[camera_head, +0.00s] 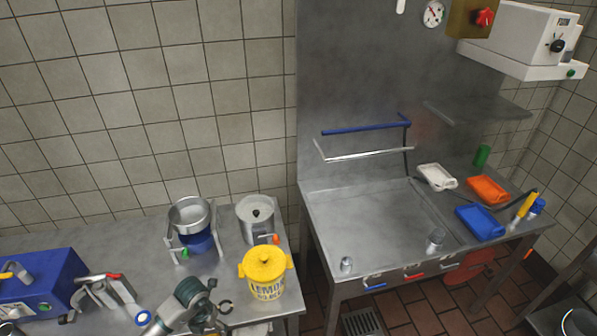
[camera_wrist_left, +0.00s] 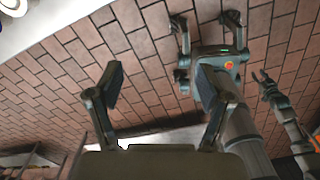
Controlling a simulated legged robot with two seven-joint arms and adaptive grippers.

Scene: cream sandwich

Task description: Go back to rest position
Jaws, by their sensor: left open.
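My left gripper (camera_wrist_left: 160,85) is open in the left wrist view. Its two dark fingers stand wide apart with nothing between them, over the brick floor. In the head view one of my arms (camera_head: 182,303) shows at the bottom, above the left table and close to the yellow lemon container (camera_head: 264,272). In the left wrist view, parts of my body and another of my arms (camera_wrist_left: 290,122) show at the right. The small end of that arm is too unclear to tell its jaw state.
The left table holds a blue machine (camera_head: 40,285), a blue-based pot stand (camera_head: 195,225) and a metal pot (camera_head: 256,220). The steel counter (camera_head: 350,220) has white (camera_head: 437,177), orange (camera_head: 487,189) and blue (camera_head: 480,222) trays at right. A floor gap separates the tables.

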